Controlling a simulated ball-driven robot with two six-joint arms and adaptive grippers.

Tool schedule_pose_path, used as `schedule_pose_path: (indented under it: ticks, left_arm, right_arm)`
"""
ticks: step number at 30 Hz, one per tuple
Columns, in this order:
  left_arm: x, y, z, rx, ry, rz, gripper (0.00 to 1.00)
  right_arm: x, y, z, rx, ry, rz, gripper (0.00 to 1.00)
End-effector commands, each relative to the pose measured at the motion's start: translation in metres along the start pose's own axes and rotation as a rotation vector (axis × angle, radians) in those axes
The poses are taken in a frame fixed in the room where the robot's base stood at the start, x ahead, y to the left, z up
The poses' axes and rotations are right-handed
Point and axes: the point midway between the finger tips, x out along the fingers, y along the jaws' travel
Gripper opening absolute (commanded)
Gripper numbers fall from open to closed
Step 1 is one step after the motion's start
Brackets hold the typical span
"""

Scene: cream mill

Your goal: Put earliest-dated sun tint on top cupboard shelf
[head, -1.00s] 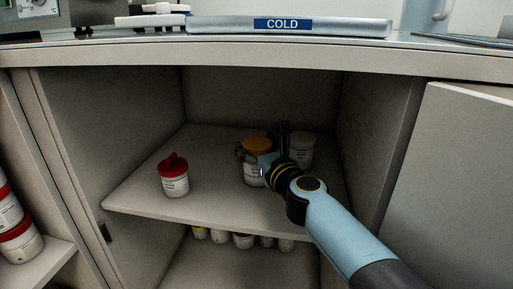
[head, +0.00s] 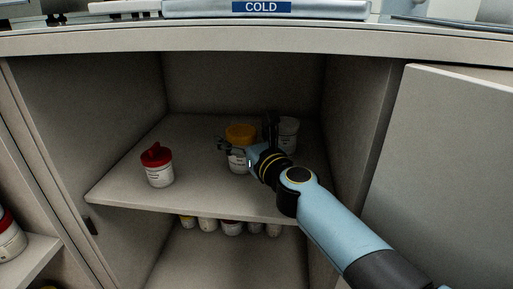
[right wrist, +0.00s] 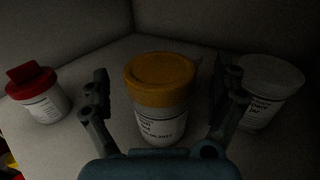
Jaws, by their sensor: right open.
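A white jar with a yellow-orange lid (head: 240,134) stands upright on the top cupboard shelf (head: 200,197). In the right wrist view this yellow-lidded jar (right wrist: 160,85) has a printed label with a date that is too small to read surely. My right gripper (head: 247,150) is open, and in the right wrist view its fingers (right wrist: 165,100) stand on either side of the yellow-lidded jar, apart from it. A red-lidded jar (head: 157,168) stands to the left on the same shelf. A white-lidded jar (head: 288,135) stands to the right, partly hidden behind my right gripper. My left gripper is not in view.
Several small jars (head: 231,228) stand on the lower level under the shelf. A cupboard door (head: 440,160) stands at the right. The cupboard's left wall and the counter with a COLD sign (head: 262,7) bound the opening. Red-lidded jars (head: 8,240) stand on another shelf at far left.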

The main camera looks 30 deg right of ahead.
Motion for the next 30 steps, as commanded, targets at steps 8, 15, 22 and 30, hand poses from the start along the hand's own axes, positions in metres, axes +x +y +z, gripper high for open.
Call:
schedule_pose_path:
  ticks: [8,15,22,30]
  left_arm:
    - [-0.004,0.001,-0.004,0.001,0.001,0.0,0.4]
    - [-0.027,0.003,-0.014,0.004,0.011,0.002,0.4]
    - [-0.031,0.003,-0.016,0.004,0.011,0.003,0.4]
    - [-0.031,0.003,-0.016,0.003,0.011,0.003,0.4]
  right_arm:
    - [-0.066,0.0,-0.003,0.0,0.003,0.0,0.96]
    - [-0.097,0.0,-0.001,0.0,0.001,0.0,0.96]
    - [-0.101,0.0,0.0,0.0,-0.001,0.0,0.96]
    - [-0.101,0.0,0.0,0.0,-0.001,0.0,0.96]
